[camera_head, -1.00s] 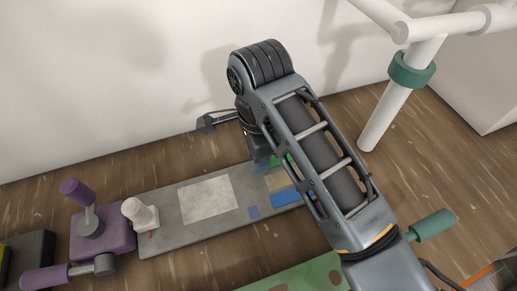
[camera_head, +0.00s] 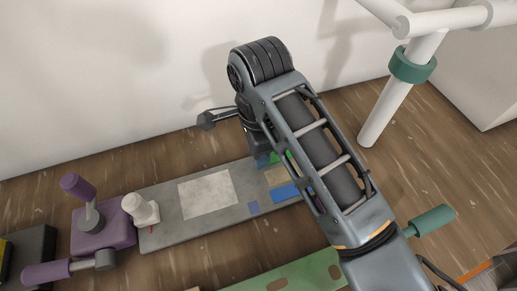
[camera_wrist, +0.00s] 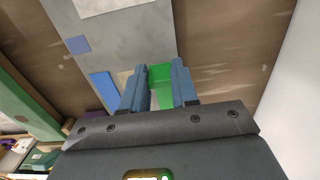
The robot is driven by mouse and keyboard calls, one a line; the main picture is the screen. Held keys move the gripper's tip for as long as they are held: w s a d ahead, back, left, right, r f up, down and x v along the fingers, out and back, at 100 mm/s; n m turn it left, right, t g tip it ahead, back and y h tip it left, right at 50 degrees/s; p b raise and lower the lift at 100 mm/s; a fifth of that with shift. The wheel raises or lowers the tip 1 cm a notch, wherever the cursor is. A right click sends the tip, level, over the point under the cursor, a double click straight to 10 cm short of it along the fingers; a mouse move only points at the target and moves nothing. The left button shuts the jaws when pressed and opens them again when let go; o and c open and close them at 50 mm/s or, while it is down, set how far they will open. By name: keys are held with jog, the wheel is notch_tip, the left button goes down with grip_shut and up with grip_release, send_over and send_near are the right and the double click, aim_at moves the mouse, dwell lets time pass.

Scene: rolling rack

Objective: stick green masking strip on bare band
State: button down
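A grey board (camera_head: 238,211) lies on the floor and bears a pale square, a tan patch (camera_head: 275,177) that looks like the bare band, and blue pieces. In the camera_wrist view the tan patch (camera_wrist: 122,79) shows in part, left of my fingers. My gripper (camera_wrist: 161,84) points down at the board's right end, its two fingers apart. The green strip (camera_wrist: 160,76) fills the gap between them and seems gripped. It shows in the camera_head view (camera_head: 278,157), just beyond the tan patch. Whether it touches the board is unclear. My arm hides the board's right end.
A blue strip (camera_head: 286,194) and a small blue square (camera_head: 253,208) lie on the board. A purple clamp-like object (camera_head: 101,229) and a white knob (camera_head: 141,208) stand at its left end. A green panel (camera_head: 300,273) lies in front. A white post (camera_head: 386,112) rises right.

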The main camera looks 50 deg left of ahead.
jog(key=c, duration=0.8)
grip_release()
jog(key=shift+r, duration=0.1)
notch_tip(320, 180, up, 7)
jog(key=shift+w+f, duration=0.1)
jog(key=shift+w, duration=0.05)
jog(key=shift+r, duration=0.45)
